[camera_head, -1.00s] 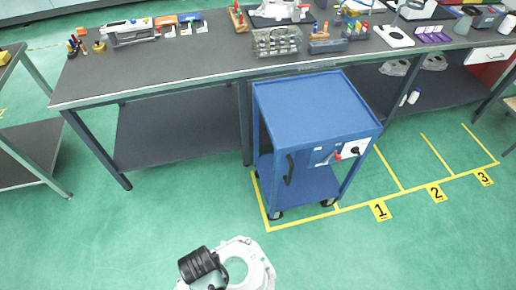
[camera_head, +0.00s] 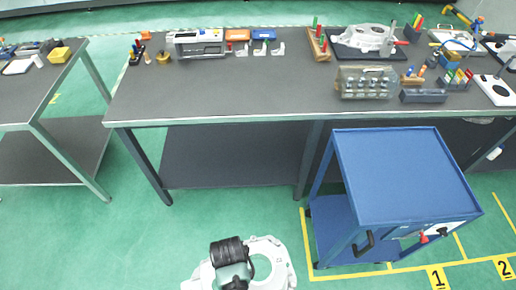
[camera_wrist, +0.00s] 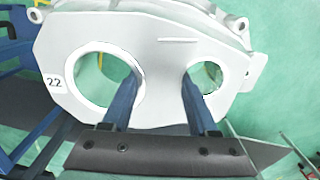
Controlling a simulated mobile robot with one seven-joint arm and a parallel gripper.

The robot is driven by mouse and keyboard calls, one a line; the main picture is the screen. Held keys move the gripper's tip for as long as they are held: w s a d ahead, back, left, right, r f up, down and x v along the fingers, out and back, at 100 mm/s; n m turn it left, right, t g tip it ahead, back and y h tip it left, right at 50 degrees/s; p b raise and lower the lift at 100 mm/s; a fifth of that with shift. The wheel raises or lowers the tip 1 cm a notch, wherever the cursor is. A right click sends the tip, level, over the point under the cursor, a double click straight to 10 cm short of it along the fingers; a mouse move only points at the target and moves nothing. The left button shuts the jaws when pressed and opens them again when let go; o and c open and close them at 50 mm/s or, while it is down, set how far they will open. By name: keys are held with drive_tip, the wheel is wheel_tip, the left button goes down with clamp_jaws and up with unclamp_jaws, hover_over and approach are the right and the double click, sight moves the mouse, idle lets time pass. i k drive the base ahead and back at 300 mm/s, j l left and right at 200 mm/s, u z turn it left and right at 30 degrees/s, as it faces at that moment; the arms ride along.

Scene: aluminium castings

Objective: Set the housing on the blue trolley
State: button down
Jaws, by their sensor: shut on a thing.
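The housing is a pale grey-white casting (camera_head: 283,262) with large round openings. It is at the bottom of the head view, off the trolley, and shows close up in the wrist view (camera_wrist: 165,38) with a "22" label. My gripper (camera_wrist: 160,82) is shut on it, with its two blue fingers at two round openings; their tips are partly hidden. The gripper's fingers are hidden in the head view. The blue trolley (camera_head: 405,172) stands to the right of the held housing, against the bench front. Its top is bare, with a raised rim.
A long dark bench (camera_head: 250,88) runs behind the trolley. On it are another casting on a black tray (camera_head: 362,48), a clear box of parts (camera_head: 366,82) and tools. A second table (camera_head: 40,95) stands at left. Yellow floor lines surround the trolley; green floor is clear in front.

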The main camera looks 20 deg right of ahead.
sight(402, 170)
drive_tip(key=i+j+z, duration=0.15)
drive_tip(key=i+z, duration=0.2)
drive_tip(key=z, duration=0.15)
drive_tip(key=i+j+z, duration=0.25)
drive_tip(key=z, duration=0.25)
drive_tip(key=i+j+z, duration=0.25)
drive_tip(key=j+z, duration=0.2)
drive_tip(key=i+j+z, duration=0.2)
drive_tip(key=j+z, duration=0.15)
drive_tip(key=z, duration=0.15)
